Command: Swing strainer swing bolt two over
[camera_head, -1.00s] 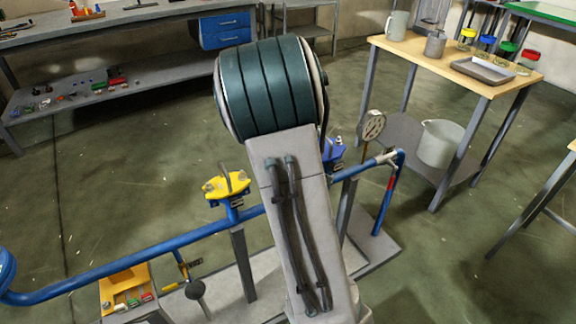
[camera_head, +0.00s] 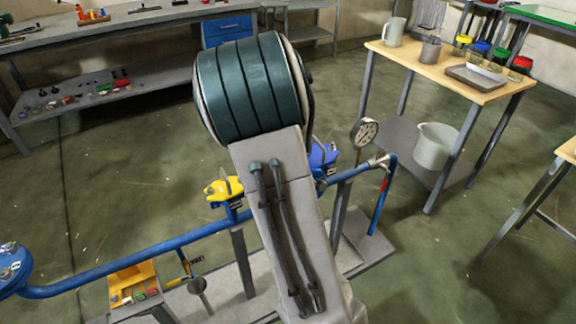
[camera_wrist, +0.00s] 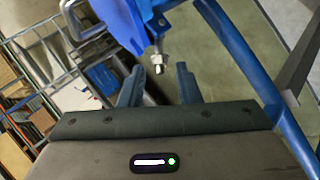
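The blue strainer (camera_head: 320,157) sits on the blue pipe, partly hidden behind my arm in the head view. Its blue body (camera_wrist: 130,22) fills the top middle of the wrist view. A swing bolt (camera_wrist: 157,62) with a metal nut and threaded end sticks out from that body. My gripper (camera_wrist: 159,84) is open, with its two blue-grey fingers apart and nothing between them. The bolt's end is just beyond the fingertips, in line with the gap; no contact is visible. In the head view my arm hides my gripper.
A yellow fitting (camera_head: 223,191) stands on the pipe (camera_head: 150,252) left of my arm. A pressure gauge (camera_head: 364,132) stands right of the strainer. A wooden-topped table (camera_head: 500,85) with a grey bucket (camera_head: 435,146) below is further right. Open floor lies behind the rig.

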